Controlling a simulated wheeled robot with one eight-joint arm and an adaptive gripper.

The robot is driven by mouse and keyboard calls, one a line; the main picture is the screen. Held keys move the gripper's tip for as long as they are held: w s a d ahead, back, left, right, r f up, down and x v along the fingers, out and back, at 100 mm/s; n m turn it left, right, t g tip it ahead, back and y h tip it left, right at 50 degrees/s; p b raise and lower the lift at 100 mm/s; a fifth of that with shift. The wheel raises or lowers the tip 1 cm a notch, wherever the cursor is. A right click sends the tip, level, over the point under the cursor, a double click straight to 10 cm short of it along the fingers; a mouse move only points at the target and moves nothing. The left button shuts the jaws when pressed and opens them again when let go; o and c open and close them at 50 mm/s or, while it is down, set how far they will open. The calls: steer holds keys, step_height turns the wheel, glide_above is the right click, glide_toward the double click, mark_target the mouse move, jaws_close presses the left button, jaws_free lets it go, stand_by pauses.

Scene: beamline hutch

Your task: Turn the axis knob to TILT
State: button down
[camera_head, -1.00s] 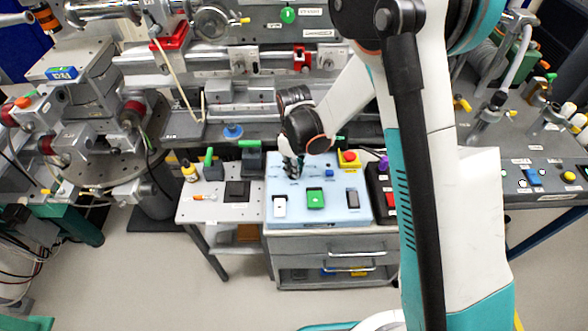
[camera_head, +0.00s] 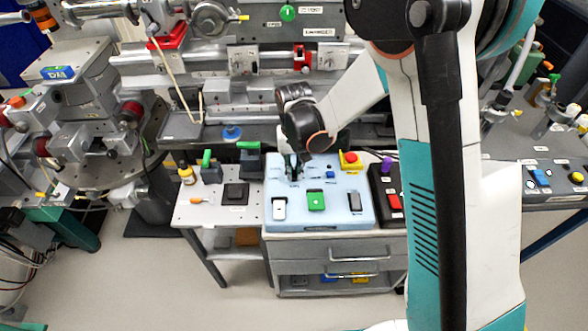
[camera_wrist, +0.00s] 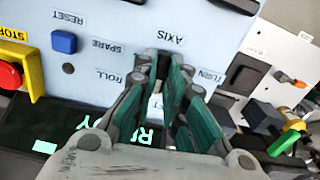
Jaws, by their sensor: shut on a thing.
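The pale blue control panel (camera_head: 335,220) lies on top of a grey drawer cabinet and also shows in the wrist view (camera_wrist: 105,25). My gripper (camera_head: 291,168) reaches down to the panel's back left part. In the wrist view, its dark green-padded fingers (camera_wrist: 164,68) are shut on the axis knob, beside the printed words AXIS, ROLL and TURN. The fingers hide most of the knob, so I cannot tell which mark it points to. No TILT label is readable.
The blue reset button (camera_wrist: 64,42) and the red stop button (camera_wrist: 10,75) in its yellow housing are close by. A green switch (camera_head: 316,201), a white switch (camera_head: 279,208) and a grey switch (camera_head: 354,201) sit at the panel's front. A dark box (camera_head: 385,185) stands to the right.

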mark_target(294, 171)
steer(key=shift+m+b, duration=0.4)
steer(key=shift+m, duration=1.9)
steer(key=c, duration=1.6)
jaws_free()
steer(key=shift+c, duration=0.2)
step_height(294, 171, up, 12)
